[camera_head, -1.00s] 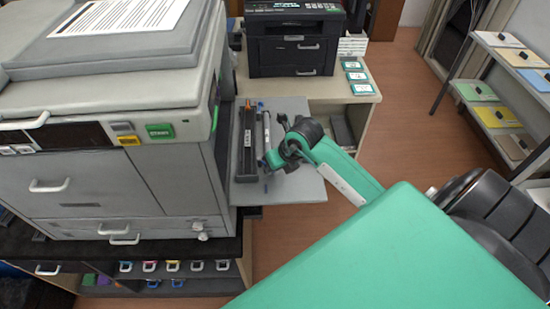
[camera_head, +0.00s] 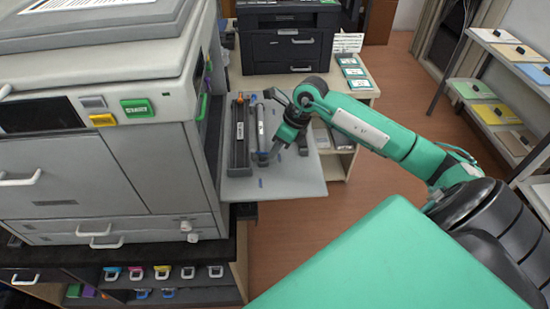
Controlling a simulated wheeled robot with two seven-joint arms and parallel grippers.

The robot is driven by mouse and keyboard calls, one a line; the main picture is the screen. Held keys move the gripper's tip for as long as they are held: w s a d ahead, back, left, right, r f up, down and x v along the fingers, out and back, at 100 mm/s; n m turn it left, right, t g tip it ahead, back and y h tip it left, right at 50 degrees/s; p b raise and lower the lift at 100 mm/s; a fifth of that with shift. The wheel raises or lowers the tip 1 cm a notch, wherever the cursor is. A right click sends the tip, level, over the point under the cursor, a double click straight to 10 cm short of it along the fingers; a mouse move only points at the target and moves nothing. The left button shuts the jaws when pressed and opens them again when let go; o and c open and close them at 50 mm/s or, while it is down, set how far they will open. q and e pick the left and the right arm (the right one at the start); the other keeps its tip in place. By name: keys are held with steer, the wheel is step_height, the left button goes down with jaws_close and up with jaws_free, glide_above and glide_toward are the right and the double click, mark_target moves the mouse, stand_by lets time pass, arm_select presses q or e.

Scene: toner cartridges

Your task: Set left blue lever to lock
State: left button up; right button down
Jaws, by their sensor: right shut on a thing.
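A grey tray (camera_head: 290,183) sticks out to the right of the large printer. On it lie a long dark cartridge unit (camera_head: 240,140) and a slimmer grey cartridge (camera_head: 261,128), side by side. My left gripper is not in view.
The large printer (camera_head: 80,170) fills the left, with a green button (camera_head: 137,108) on its front. A black printer (camera_head: 290,42) stands on the table behind the tray. A shelf (camera_head: 505,90) stands at the right. Floor is free between.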

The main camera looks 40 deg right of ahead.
steer(key=shift+w+d+f+n+b, duration=0.15)
steer(key=shift+w+d+n+b, duration=0.15)
steer(key=shift+n+b, duration=0.3)
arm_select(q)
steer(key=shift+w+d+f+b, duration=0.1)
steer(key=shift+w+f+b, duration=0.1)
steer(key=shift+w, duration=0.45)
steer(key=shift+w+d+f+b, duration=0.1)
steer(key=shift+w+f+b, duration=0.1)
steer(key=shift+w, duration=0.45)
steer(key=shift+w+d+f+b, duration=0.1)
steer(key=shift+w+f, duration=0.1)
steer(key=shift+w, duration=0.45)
arm_select(e)
steer(key=shift+w+d+n+g, duration=0.1)
steer(key=shift+w+n+g, duration=0.2)
steer(key=shift+n+g, duration=0.25)
steer(key=c, duration=1.3)
jaws_free()
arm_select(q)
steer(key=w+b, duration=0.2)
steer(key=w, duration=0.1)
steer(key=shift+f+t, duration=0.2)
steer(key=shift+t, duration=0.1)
arm_select(e)
steer(key=v, duration=1.4)
steer(key=shift+s+d, duration=0.1)
steer(key=shift+d, duration=0.05)
